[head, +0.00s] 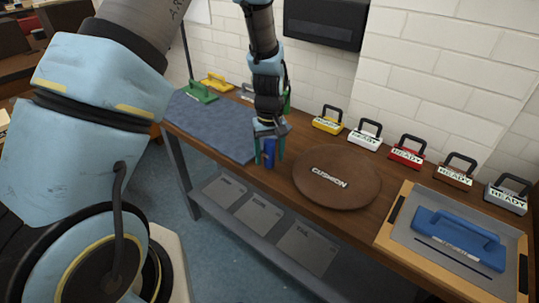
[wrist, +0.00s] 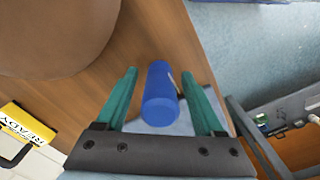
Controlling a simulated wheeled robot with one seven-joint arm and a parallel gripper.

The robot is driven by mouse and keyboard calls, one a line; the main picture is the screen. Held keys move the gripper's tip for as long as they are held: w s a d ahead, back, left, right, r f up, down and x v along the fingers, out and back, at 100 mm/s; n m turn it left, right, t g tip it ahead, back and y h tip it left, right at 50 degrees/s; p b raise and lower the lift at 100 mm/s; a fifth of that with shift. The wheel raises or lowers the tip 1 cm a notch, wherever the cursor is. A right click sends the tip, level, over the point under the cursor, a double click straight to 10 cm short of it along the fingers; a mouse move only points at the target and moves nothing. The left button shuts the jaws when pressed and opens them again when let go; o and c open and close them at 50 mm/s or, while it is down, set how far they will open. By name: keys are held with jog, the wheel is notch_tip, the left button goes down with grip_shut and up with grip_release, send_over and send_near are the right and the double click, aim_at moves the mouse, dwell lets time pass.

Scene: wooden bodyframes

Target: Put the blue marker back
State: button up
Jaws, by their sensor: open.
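A blue cylinder (head: 269,158), which looks like the blue marker, is between the blue-grey mat and the round cushion, near the table's front edge. In the wrist view the blue cylinder (wrist: 160,95) lies between the two green fingers of my gripper (wrist: 160,73). My gripper (head: 268,143) is open, its fingers on either side of the cylinder with a gap visible. I cannot tell whether the cylinder rests on the table. A larger blue block with a handle (head: 455,238) sits in a wood-framed tray (head: 401,205) at the right.
The round brown cushion (head: 337,188) lies right of my gripper, and the mat (head: 212,125) left. Green (head: 201,93) and yellow (head: 216,83) handled blocks stand by the mat. Several READY blocks (head: 405,153) line the back wall. A lower shelf (head: 260,228) is under the table.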

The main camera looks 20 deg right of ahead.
notch_tip(320, 180, up, 12)
jog(key=b, duration=0.3)
jog(key=s+a+r, duration=0.1)
jog(key=s+a, duration=0.1)
jog(key=a, duration=1.3)
jog(key=s+a+r+t, duration=0.1)
jog(key=s+a, duration=0.1)
jog(key=a, duration=1.3)
jog(key=shift+t, duration=0.3)
